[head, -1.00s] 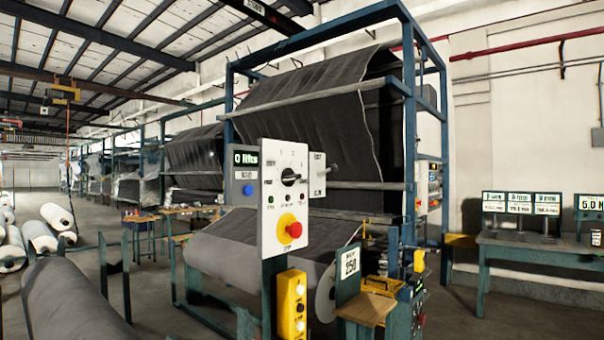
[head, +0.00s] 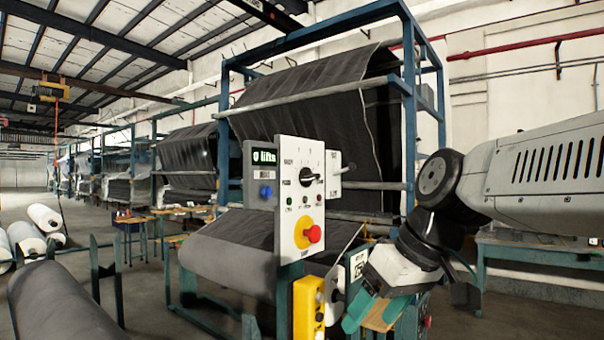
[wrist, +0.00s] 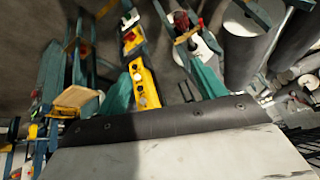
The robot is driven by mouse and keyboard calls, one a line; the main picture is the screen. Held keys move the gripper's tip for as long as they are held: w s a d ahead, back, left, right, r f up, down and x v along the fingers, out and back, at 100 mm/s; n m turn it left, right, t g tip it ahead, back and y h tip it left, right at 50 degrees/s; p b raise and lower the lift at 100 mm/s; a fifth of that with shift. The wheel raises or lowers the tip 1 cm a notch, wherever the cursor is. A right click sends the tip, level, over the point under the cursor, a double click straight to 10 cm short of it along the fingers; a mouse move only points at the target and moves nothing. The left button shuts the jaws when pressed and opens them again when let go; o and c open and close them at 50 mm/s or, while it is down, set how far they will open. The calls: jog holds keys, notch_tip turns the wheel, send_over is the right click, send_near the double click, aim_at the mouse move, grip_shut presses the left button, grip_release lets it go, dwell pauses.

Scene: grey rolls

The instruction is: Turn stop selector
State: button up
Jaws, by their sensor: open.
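The stop selector (head: 308,177) is a black rotary knob on a white panel (head: 290,205), above a red push button (head: 314,234) on a yellow plate. The knob points right, towards a second box beside the panel. My gripper (head: 360,314) hangs to the lower right of the panel, apart from it, with teal fingers pointing down. In the wrist view the two teal fingers (wrist: 160,88) are spread with nothing gripped between them. A yellow button box (wrist: 143,82) shows behind the gap. The selector cannot be made out in the wrist view.
A grey display box (head: 262,175) with a blue button adjoins the panel's left. The yellow button box (head: 308,308) hangs below the panel. A large grey fabric roll (head: 65,305) lies at the lower left. The fabric frame (head: 410,110) stands behind.

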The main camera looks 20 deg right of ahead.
jog(key=w+r+n+t+y, duration=0.2)
jog(key=w+r+n+t, duration=0.15)
jog(key=w+r, duration=0.9)
jog(key=n+t+y, duration=0.2)
jog(key=t, duration=0.1)
send_near(312, 175)
jog(key=x, duration=0.7)
jog(key=shift+w+a, duration=0.1)
jog(key=shift+w, duration=0.2)
jog(key=shift+w+a+f, duration=0.2)
jog(key=shift+w+a, duration=0.05)
jog(key=shift+w, duration=0.1)
jog(key=shift+c, duration=0.3)
jog(key=c, duration=0.9)
